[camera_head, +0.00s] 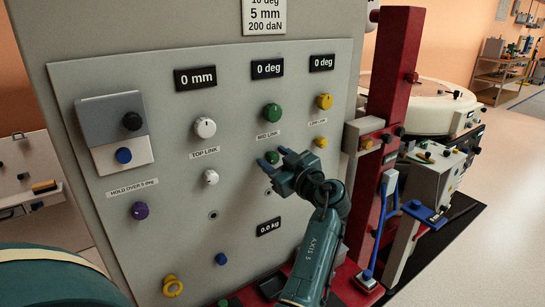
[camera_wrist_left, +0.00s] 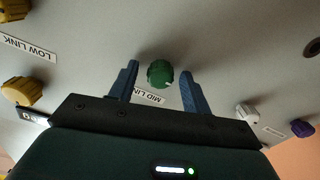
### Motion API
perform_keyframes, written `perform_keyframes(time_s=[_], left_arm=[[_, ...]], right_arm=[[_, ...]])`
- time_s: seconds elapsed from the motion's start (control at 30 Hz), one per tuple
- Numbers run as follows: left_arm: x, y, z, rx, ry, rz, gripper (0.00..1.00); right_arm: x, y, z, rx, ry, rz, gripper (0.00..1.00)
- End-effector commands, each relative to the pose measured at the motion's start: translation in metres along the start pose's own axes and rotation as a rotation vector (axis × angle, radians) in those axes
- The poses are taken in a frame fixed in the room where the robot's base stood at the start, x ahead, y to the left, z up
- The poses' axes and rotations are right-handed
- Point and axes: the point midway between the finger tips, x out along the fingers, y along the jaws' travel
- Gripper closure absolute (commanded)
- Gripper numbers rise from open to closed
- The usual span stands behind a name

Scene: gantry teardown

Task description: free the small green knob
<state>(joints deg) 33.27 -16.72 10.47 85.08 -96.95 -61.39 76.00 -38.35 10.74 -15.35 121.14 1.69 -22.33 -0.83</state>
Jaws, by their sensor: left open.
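The small green knob (camera_head: 272,157) sits on the grey panel (camera_head: 235,180), just under the MID LINK label (camera_head: 268,135). In the left wrist view the same green knob (camera_wrist_left: 160,73) shows between my two blue fingers. My left gripper (camera_head: 272,160) is open around it, with a gap on each side; neither finger visibly touches it. Whether the fingertips reach past the knob's face, I cannot tell. In the head view the gripper partly hides the knob. My right gripper is not in view.
A larger green knob (camera_head: 272,113) is above the label. White knobs (camera_head: 205,127) are to the left and yellow knobs (camera_head: 324,101) to the right. A purple knob (camera_head: 140,211) and a yellow ring (camera_head: 173,286) are lower left. A red post (camera_head: 395,75) stands right of the panel.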

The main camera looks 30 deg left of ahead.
Motion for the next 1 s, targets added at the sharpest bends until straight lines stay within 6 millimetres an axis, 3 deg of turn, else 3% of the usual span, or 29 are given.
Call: perform_keyframes(time_s=[0.27,0.8,1.0], left_arm=[[-0.0003,0.0,0.0003,0.0,0.0,0.0,0.52],[0.0,-0.0001,0.0,0.0,0.0,0.0,0.96],[0.0001,-0.0001,0.0002,0.012,0.001,0.0,0.96]], right_arm=[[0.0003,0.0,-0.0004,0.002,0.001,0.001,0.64],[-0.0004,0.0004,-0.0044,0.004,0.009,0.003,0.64],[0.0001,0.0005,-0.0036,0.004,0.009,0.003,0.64]])
